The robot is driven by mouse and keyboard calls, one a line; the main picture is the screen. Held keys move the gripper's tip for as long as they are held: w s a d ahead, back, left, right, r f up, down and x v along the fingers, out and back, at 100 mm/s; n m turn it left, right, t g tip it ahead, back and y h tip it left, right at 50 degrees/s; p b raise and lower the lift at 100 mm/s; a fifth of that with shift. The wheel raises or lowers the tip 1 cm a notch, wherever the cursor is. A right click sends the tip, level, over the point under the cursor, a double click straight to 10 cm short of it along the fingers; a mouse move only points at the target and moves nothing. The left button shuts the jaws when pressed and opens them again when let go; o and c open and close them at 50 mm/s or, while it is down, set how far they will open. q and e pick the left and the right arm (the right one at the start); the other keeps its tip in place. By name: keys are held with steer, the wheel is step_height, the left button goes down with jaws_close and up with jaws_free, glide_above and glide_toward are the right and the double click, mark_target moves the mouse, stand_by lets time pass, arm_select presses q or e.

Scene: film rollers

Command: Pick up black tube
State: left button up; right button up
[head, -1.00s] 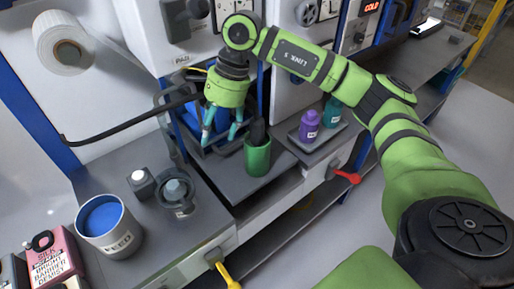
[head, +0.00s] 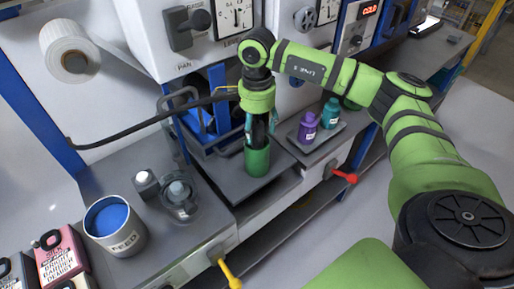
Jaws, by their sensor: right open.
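The black tube (head: 259,131) stands upright in a green cup (head: 257,162) on the grey bench, its lower part hidden by the cup. My right gripper (head: 260,135) points down just above the cup. Its teal fingers are open, one on each side of the black tube. I cannot tell whether either finger touches it. My left gripper is not in view.
A purple bottle (head: 307,128) and a teal bottle (head: 330,113) stand on a tray right of the cup. A black rod (head: 150,128) and blue parts (head: 199,118) are close on the left. A feed tin (head: 115,228) stands front left.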

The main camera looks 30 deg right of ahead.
steer(key=c, duration=1.2)
step_height(320, 180, up, 8)
steer(key=shift+f+b, duration=0.1)
steer(key=shift+b, duration=1.15)
steer(key=shift+c, duration=0.2)
step_height(320, 180, up, 3)
steer(key=shift+r+p, duration=0.15)
steer(key=shift+p, duration=0.2)
step_height(320, 180, up, 14)
steer(key=p, duration=1.3)
